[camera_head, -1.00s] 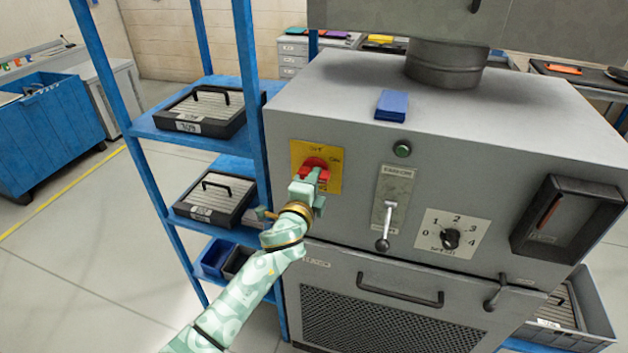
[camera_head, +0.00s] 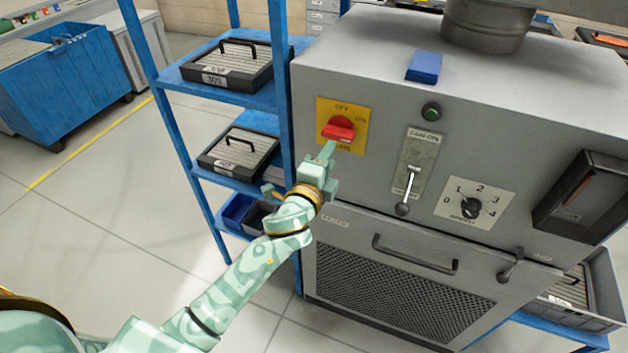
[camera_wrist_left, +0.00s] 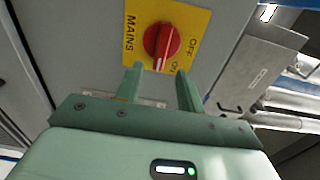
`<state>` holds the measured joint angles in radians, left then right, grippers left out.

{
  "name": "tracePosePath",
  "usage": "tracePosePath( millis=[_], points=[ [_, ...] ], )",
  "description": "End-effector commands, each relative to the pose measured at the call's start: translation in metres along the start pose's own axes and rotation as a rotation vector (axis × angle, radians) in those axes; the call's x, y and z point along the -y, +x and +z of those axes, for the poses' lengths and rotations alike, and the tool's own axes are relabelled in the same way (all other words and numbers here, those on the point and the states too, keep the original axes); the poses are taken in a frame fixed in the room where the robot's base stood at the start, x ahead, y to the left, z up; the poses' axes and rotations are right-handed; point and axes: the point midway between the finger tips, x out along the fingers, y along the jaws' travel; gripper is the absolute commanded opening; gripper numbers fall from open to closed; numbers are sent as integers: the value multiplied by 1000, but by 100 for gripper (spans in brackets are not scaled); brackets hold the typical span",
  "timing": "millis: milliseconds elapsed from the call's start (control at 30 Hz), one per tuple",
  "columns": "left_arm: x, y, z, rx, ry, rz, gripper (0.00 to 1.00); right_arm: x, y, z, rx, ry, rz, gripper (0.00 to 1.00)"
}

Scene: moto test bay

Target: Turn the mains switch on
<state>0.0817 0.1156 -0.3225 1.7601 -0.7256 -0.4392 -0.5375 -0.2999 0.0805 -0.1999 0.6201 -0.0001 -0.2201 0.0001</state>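The mains switch (camera_head: 339,130) is a red knob on a yellow plate (camera_head: 326,108) at the upper left of the grey machine's front. The plate reads OFF at the top and ON at the right. The knob's grip lies roughly level, in line with the ON side. In the left wrist view the knob (camera_wrist_left: 162,41) shows whole, its ridge running toward the ON lettering. My left gripper (camera_head: 326,158) is just below and in front of the knob. In the wrist view its two fingers (camera_wrist_left: 160,75) stand apart with nothing between them. My right gripper is out of view.
Right of the switch are a green button (camera_head: 431,112), a fan lever (camera_head: 407,192) and a numbered dial (camera_head: 470,207). A blue block (camera_head: 424,67) lies on the machine top. A blue shelf rack (camera_head: 284,120) stands close on the left.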

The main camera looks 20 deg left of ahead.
Motion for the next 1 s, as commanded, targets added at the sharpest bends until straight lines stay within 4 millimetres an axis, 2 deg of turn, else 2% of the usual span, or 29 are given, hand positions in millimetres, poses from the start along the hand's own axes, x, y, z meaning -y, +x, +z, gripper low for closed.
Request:
tracePosePath(
  millis=[33,200,400,567,1000],
  points=[
    [-1,-15,0,-1,0,3,38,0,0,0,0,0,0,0],
    [-2,-57,0,-1,-1,3,38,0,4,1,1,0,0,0],
    [-2,-85,0,0,1,1,38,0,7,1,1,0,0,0],
    [-1,-91,0,1,2,1,38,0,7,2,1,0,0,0],
    [-1,-91,0,0,-4,1,38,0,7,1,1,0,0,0]
  ],
)
